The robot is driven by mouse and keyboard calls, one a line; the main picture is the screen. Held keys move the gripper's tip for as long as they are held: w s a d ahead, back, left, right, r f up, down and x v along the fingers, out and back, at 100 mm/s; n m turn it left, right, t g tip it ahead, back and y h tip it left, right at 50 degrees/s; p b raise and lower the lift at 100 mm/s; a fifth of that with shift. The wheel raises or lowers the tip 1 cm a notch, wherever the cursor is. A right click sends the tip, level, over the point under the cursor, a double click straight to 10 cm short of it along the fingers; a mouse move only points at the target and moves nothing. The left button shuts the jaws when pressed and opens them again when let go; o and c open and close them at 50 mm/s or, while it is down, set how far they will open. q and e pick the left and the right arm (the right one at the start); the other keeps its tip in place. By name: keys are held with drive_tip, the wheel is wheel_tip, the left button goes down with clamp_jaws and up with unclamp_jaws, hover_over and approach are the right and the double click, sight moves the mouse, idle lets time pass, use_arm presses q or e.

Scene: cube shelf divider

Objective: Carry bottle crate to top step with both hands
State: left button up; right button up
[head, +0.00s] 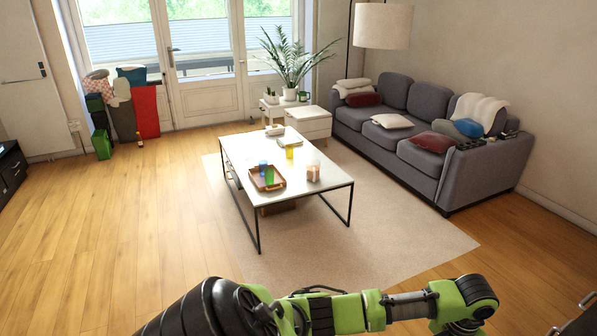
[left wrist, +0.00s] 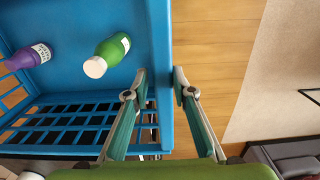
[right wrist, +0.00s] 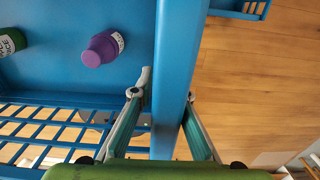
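The bottle crate is blue with a lattice section and shows only in the wrist views. In the left wrist view its wall (left wrist: 160,45) runs between the fingers of my left gripper (left wrist: 160,88), which is shut on it. A green bottle (left wrist: 113,46) and a purple bottle (left wrist: 28,57) are inside. In the right wrist view my right gripper (right wrist: 168,92) is shut on a crate wall (right wrist: 182,40), one finger inside and one outside. There a purple bottle (right wrist: 103,48) and a green bottle (right wrist: 11,42) show inside. No steps can be made out.
A white coffee table (head: 315,150) with a tray (head: 267,183) stands on a beige rug (head: 385,240). A grey sofa (head: 415,155) is at the right. Wooden floor (head: 120,240) is clear at the left. Another blue lattice piece (right wrist: 240,10) shows at the top of the right wrist view.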

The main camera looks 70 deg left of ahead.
use_arm(q)
drive_tip(key=shift+d, duration=0.15)
use_arm(e)
drive_tip(key=shift+a, duration=0.2)
drive_tip(key=shift+w+d+r, duration=0.1)
drive_tip(key=shift+d, duration=0.3)
drive_tip(key=shift+d+f, duration=0.2)
drive_tip(key=shift+d, duration=0.2)
drive_tip(key=shift+r, duration=0.1)
idle(0.4)
drive_tip(key=shift+f, duration=0.25)
drive_tip(key=o, duration=0.3)
drive_tip(key=shift+a, duration=0.35)
idle(0.4)
